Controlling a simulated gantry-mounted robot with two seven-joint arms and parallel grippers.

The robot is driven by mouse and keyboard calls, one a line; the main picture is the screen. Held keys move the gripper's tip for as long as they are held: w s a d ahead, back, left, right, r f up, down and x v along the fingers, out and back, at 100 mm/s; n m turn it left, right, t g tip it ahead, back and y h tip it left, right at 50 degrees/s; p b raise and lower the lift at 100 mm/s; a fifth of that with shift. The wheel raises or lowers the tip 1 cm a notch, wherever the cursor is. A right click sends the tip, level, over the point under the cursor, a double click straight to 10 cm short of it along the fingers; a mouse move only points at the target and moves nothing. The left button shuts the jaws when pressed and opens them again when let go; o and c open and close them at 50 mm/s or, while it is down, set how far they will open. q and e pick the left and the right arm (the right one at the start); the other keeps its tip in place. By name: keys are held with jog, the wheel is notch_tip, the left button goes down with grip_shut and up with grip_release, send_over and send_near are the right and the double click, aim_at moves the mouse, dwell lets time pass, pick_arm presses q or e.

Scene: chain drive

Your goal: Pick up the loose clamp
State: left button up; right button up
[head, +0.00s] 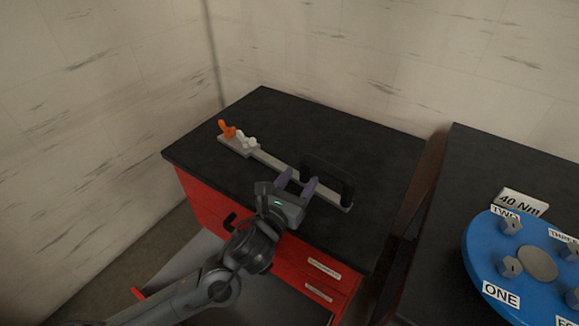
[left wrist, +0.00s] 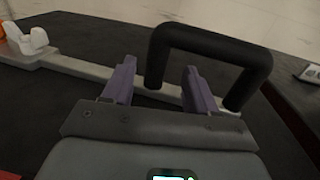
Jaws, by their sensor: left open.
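The clamp lies on the black top of the red cabinet. It is a long grey bar (head: 268,158) with orange and white parts (head: 228,129) at its far left end and a black bow handle (head: 328,171) near its right end. My left gripper (head: 297,183) is open, its purple fingers beside the handle and over or close to the bar. In the left wrist view the handle (left wrist: 212,39) rises beyond the fingers (left wrist: 158,75), and the bar (left wrist: 90,69) runs behind them. I cannot tell whether the fingers touch the clamp. My right gripper is not in view.
The black cabinet top (head: 365,150) is otherwise clear. A second black table (head: 480,160) at the right, across a gap, holds a blue disc (head: 520,278) with bolts and a "40 Nm" label (head: 522,203). Pale walls stand behind.

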aim_at(303, 171)
pick_arm(q)
jog(key=b+x, duration=0.1)
jog(key=x, duration=0.3)
jog(key=shift+w+r, duration=0.15)
jog(key=shift+w, duration=0.2)
jog(key=shift+s, duration=0.1)
jog(key=shift+c, duration=0.3)
grip_shut()
jog(key=shift+r, duration=0.1)
